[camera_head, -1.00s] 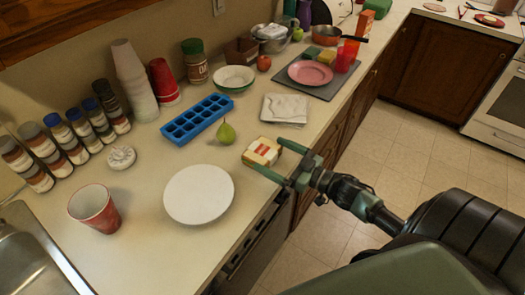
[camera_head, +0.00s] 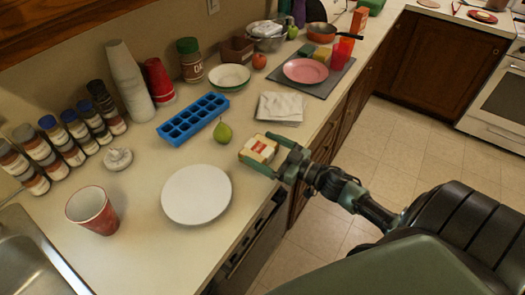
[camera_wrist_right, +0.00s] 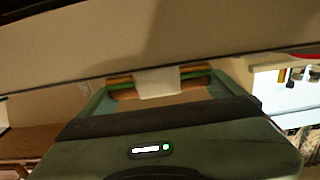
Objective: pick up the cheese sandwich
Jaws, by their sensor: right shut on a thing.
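The cheese sandwich (camera_head: 258,149) is a small block with bread-coloured sides, a pale wrapper and a red label, at the front edge of the counter. My right gripper (camera_head: 269,155) has its fingers on both sides of the sandwich and is shut on it. In the right wrist view the sandwich (camera_wrist_right: 157,81) shows between the fingers, with bread edges and a white wrap. I cannot tell whether it is lifted off the counter. My left gripper is not in view.
A green pear (camera_head: 222,133) and a white plate (camera_head: 197,194) are left of the sandwich. Folded napkins (camera_head: 281,107) lie just behind it. A blue ice tray (camera_head: 193,118) and red cup (camera_head: 93,210) stand farther left. Open floor lies to the right.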

